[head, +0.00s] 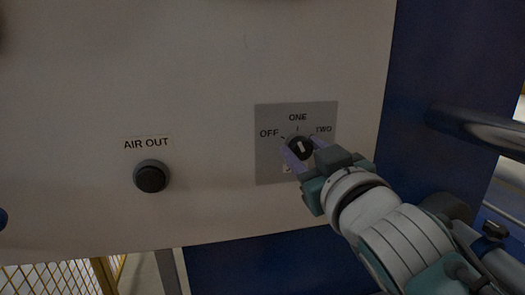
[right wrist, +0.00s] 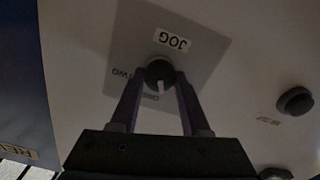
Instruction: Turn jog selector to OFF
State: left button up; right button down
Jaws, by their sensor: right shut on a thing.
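The jog selector (head: 299,145) is a round black knob with a white pointer line, on a grey plate (head: 268,172) marked OFF, ONE and TWO. Its pointer stands roughly toward ONE. My right gripper (head: 305,151) reaches in from the lower right, its purple fingers on either side of the knob and shut on it. In the right wrist view the knob (right wrist: 159,73) sits between the fingertips (right wrist: 160,79), with the JOG label (right wrist: 172,40) upside down beyond it. My left gripper is not in view.
A black AIR OUT push button (head: 151,177) sits left of the plate on the same pale panel (head: 200,60). A dark blue frame (head: 415,60) with a dark bar (head: 475,130) stands at the right. Yellow mesh (head: 50,280) shows below left.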

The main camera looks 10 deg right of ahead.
jog(key=n, duration=0.3)
jog(key=shift+n, duration=0.3)
jog(key=shift+n+b, duration=0.3)
jog(key=shift+n, duration=1)
jog(key=shift+c, duration=1.9)
grip_release()
